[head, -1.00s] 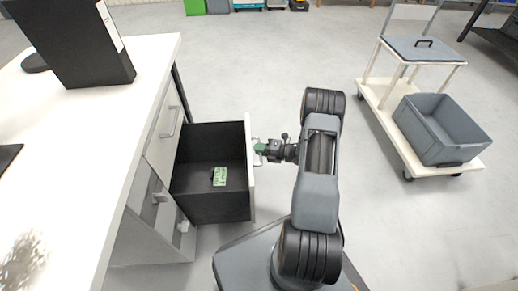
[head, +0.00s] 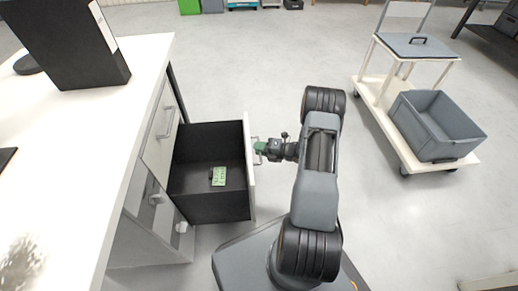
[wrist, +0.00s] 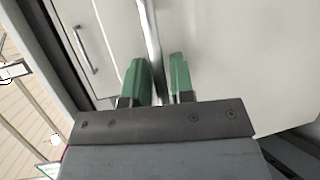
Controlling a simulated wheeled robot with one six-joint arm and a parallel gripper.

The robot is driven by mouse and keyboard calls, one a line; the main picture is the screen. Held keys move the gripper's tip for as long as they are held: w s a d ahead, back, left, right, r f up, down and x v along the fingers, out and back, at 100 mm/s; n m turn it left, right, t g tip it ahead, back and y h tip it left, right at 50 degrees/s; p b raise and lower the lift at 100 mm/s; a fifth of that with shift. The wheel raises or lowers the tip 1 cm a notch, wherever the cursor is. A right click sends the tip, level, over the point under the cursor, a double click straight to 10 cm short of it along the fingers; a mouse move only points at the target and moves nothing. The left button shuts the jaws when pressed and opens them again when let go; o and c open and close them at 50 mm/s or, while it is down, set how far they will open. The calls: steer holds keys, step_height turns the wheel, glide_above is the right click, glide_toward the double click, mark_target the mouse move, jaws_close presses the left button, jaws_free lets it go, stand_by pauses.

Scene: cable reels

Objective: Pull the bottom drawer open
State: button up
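The bottom drawer (head: 207,207) sticks well out of the white cabinet (head: 158,150), with its dark inside showing. A small green item (head: 219,176) lies on the drawer floor. The drawer's metal handle (head: 256,152) is on its white front, facing my arm. My gripper (head: 262,148) is at this handle.
A white worktop (head: 120,120) with a black box (head: 75,45) is at the left. A closed drawer with a handle (head: 166,122) sits above the open one. A trolley (head: 385,115) with a grey bin (head: 437,128) stands at the right. The floor between is clear.

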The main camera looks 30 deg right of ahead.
steer(key=p+v, duration=0.3)
steer(key=v, duration=1)
steer(key=shift+s+d, duration=0.15)
steer(key=shift+s, duration=0.05)
steer(key=shift+r, duration=0.15)
